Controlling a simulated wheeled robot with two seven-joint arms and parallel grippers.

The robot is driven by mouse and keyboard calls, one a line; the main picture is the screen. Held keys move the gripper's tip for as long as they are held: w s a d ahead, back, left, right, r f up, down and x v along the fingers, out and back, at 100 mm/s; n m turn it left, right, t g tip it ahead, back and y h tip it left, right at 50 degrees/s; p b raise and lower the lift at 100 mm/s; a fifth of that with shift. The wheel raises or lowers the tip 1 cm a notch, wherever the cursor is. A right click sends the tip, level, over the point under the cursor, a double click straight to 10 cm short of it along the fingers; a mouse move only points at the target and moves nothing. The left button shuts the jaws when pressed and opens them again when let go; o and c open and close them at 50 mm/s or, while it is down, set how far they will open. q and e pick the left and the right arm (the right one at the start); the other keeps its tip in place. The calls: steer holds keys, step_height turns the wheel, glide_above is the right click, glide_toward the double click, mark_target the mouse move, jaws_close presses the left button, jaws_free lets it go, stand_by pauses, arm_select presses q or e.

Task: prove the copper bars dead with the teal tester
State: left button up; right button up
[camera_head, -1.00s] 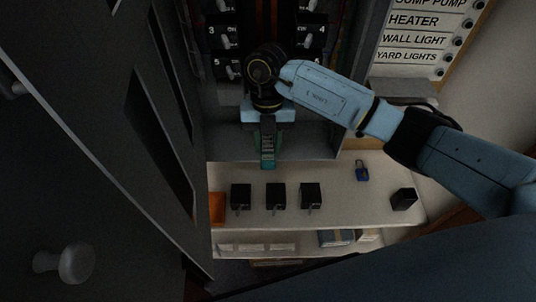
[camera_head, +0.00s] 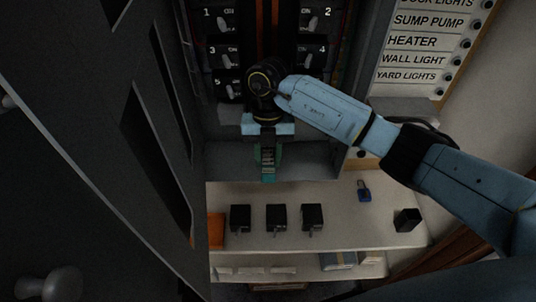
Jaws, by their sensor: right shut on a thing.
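My right gripper (camera_head: 268,140) reaches in from the right and points down inside the open panel cabinet. It is shut on the teal tester (camera_head: 267,168), which hangs below the gripper in front of the cabinet's lower grey part. The copper bars (camera_head: 272,25) run upright between two columns of numbered breakers, above and behind my right wrist. The tester is below the bars and apart from them. The lower part of the bars is hidden behind my wrist. My left gripper is not in view.
Breakers (camera_head: 228,54) flank the bars. A shelf (camera_head: 340,215) below holds several black blocks (camera_head: 276,217), a blue padlock (camera_head: 364,191) and an orange bin (camera_head: 216,229). The grey cabinet door (camera_head: 95,130) stands open at the left. A label board (camera_head: 418,45) is at the upper right.

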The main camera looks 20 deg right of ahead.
steer(key=shift+w+d+b, duration=0.15)
steer(key=shift+w+b, duration=0.2)
steer(key=shift+w, duration=0.1)
stand_by(0.3)
stand_by(0.8)
